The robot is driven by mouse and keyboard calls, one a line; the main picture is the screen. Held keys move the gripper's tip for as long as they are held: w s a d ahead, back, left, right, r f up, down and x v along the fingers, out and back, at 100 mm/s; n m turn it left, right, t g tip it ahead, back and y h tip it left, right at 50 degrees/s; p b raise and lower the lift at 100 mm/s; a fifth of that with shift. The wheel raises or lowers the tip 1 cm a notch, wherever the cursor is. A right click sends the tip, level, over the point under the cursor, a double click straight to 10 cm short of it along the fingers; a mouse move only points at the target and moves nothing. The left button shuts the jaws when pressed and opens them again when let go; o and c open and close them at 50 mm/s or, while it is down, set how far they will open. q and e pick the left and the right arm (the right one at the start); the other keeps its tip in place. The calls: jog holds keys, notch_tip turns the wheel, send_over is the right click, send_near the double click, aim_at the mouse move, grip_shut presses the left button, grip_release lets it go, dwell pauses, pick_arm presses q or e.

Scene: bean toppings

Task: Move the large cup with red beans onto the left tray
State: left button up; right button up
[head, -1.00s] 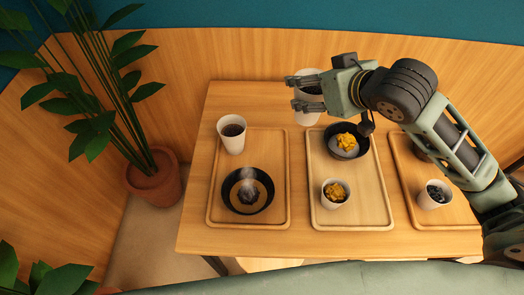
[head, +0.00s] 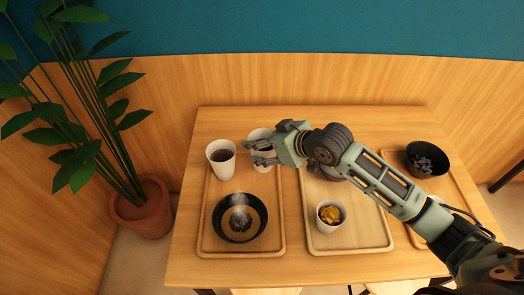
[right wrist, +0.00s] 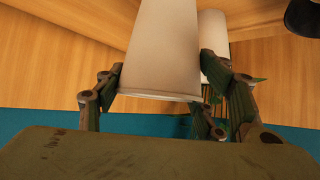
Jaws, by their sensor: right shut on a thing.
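My right gripper (head: 256,152) comes in from the right and is shut on a tall white cup (head: 263,165). The cup is upright at the far right corner of the left tray (head: 281,230), partly hidden by the fingers. I cannot tell whether it touches the tray, and its contents are hard to make out. In the right wrist view the held cup (right wrist: 160,45) is between the fingers (right wrist: 165,100). Another tall white cup (head: 221,172) with dark contents stands just left of it on the left tray; a white cup (right wrist: 213,50) shows behind in the wrist view. My left gripper is not in view.
A steaming black bowl (head: 220,225) stands at the front of the left tray. The middle tray (head: 350,243) holds a small cup with yellow topping (head: 330,215) and a bowl mostly hidden by my arm. A black bowl (head: 427,160) is at the right. A potted plant (head: 145,212) stands left of the table.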

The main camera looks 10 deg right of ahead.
jog(key=shift+w+a+f, duration=0.1)
jog(key=shift+w+a, duration=0.15)
jog(key=shift+a, duration=0.05)
jog(key=shift+f, duration=2.05)
jog(key=o, duration=1.9)
jog(key=shift+f, duration=0.2)
jog(key=shift+r, duration=0.2)
jog(key=v, duration=1.2)
